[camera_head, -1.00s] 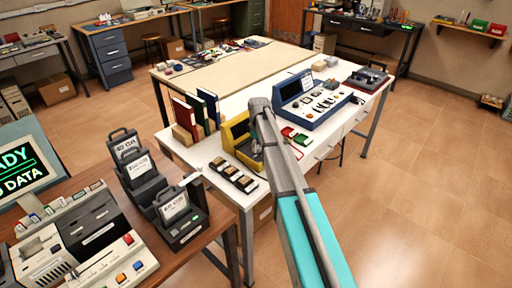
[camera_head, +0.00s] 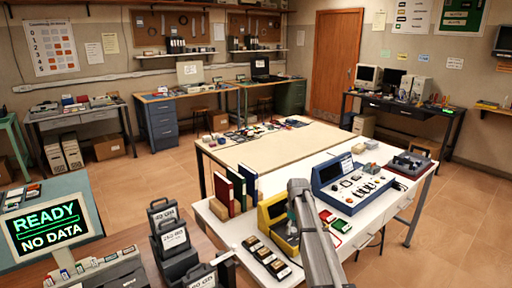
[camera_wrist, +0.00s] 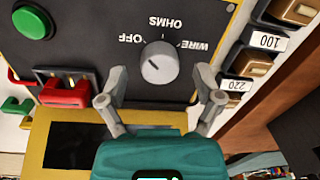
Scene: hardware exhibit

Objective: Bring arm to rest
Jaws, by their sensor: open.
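My gripper (camera_wrist: 160,100) shows in the wrist view with its two grey fingers spread apart, open and empty. Between and beyond the fingertips is a grey knob (camera_wrist: 158,62) on a dark panel marked OFF, OHMS and WIRE. The knob's body is the yellow device (camera_head: 272,215) on the white table in the head view. A red clip-like part (camera_wrist: 62,95) sits left of the fingers, and a green button (camera_wrist: 33,22) is at the top left. In the head view my arm reaches over the yellow device and hides part of it; the fingertips are hidden there.
A blue console (camera_head: 345,184) stands right of the yellow device. Black labelled blocks (camera_head: 266,257) lie in front of it, and upright books (camera_head: 236,188) stand to its left. Black cartridges (camera_head: 172,238) and a READY NO DATA screen (camera_head: 48,228) are at the left.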

